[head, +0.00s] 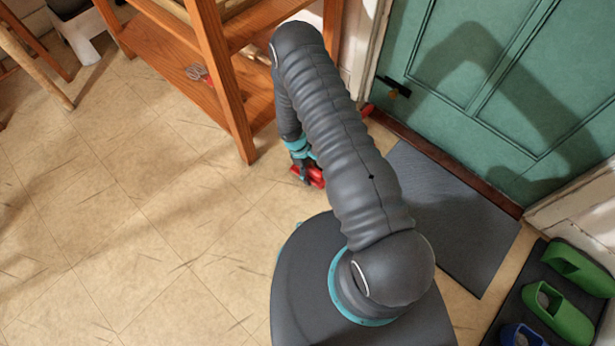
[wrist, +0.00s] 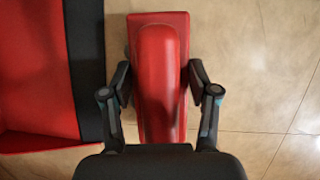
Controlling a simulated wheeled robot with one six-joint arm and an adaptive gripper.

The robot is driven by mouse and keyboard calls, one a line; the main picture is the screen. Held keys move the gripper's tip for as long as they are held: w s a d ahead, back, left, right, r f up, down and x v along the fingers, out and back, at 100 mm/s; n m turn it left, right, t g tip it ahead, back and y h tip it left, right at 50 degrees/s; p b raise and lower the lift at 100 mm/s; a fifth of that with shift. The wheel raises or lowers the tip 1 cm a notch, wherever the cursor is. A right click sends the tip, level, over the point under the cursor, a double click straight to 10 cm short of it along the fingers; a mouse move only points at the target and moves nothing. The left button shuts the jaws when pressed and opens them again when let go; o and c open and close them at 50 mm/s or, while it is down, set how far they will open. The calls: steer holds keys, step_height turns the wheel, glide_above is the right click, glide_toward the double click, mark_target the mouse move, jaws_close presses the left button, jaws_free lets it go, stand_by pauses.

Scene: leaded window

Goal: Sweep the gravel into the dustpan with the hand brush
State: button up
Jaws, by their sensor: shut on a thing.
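In the wrist view my gripper (wrist: 160,76) is shut on the red hand brush (wrist: 158,40), with one finger on each side of its handle. The brush is close above or on the tile floor; I cannot tell which. The red dustpan (wrist: 35,75), with a black strip along its right edge, lies left of the brush, apart from it and cut off by the picture edge. In the head view my gripper (head: 303,168) is low near the floor, with red showing beside it, partly hidden by my arm. I see no gravel in either view.
A wooden shelf unit (head: 225,85) stands close behind my gripper. A green door (head: 490,90) and grey mat (head: 445,220) are at the right. Green clogs (head: 560,312) sit on a dark tray at the lower right. The tile floor (head: 110,220) at the left is clear.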

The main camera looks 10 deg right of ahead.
steer(key=shift+w+d, duration=0.7)
steer(key=shift+d, duration=0.25)
steer(key=shift+w+d, duration=0.65)
steer(key=shift+d, duration=0.25)
steer(key=shift+w+d+r+b, duration=0.2)
steer(key=shift+w+d+b, duration=0.4)
steer(key=shift+d, duration=0.3)
steer(key=shift+w+d+r+b, duration=0.15)
steer(key=shift+w+d+b, duration=0.2)
steer(key=shift+w+d, duration=0.45)
steer(key=shift+w+d+b, duration=0.3)
steer(key=shift+w+d, duration=0.05)
steer(key=shift+d, duration=0.25)
steer(key=shift+w+d+b, duration=0.3)
steer(key=shift+d, duration=0.25)
steer(key=shift+r+p, duration=0.3)
steer(key=shift+r, duration=0.2)
steer(key=shift+s+a+r+p, duration=0.2)
steer(key=shift+r+p, duration=0.3)
steer(key=shift+r, duration=0.35)
steer(key=shift+s+a+r+p, duration=0.1)
steer(key=shift+a+r+p, duration=0.1)
steer(key=shift+r+p, duration=0.45)
steer(key=shift+s+a+r+p, duration=0.2)
steer(key=shift+r+p, duration=0.1)
steer(key=shift+r, duration=0.7)
